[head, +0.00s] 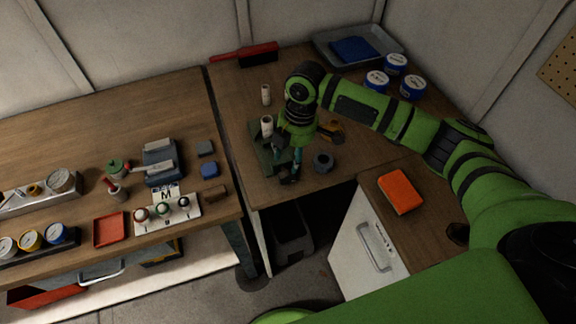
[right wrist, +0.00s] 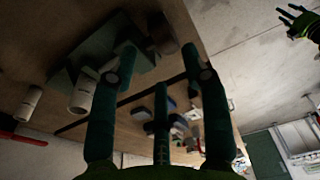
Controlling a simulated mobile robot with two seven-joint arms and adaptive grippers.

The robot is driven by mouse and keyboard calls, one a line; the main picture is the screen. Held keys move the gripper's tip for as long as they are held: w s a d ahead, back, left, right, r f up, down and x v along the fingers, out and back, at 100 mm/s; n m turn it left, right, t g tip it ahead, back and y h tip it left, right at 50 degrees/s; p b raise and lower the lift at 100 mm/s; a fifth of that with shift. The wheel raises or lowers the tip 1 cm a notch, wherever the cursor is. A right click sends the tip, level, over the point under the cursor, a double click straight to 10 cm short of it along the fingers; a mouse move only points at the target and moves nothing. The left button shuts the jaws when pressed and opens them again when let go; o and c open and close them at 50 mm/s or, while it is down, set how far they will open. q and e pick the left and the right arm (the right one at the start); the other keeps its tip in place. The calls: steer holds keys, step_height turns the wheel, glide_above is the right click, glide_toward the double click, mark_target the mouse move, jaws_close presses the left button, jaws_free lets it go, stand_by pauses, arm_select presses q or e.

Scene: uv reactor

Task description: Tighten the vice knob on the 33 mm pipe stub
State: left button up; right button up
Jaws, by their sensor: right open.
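The green vice (head: 262,158) stands on the middle bench near its front edge; it also shows in the right wrist view (right wrist: 68,80). A white pipe stub (head: 267,122) stands at the vice, and a second white stub (head: 266,94) stands apart behind it. Both stubs show in the right wrist view, the nearer one (right wrist: 83,97) beside the vice. My right gripper (head: 290,172) is open over the vice's right front side, its fingers (right wrist: 160,65) spread and empty. I cannot make out the vice knob near the fingers. My left gripper (right wrist: 292,18) shows small at the wrist view's corner.
A grey ring-like part (head: 323,161) and a yellow item (head: 331,130) lie right of the vice. Blue-and-white tins (head: 412,88) and a grey tray (head: 388,46) are at the back. A red-handled brush (head: 245,52) lies at back left. An orange box (head: 400,191) sits on the right cabinet.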

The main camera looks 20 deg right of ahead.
steer(key=shift+d+r, duration=0.15)
steer(key=shift+r, duration=1.05)
steer(key=shift+d+r, duration=0.15)
steer(key=shift+r, duration=1)
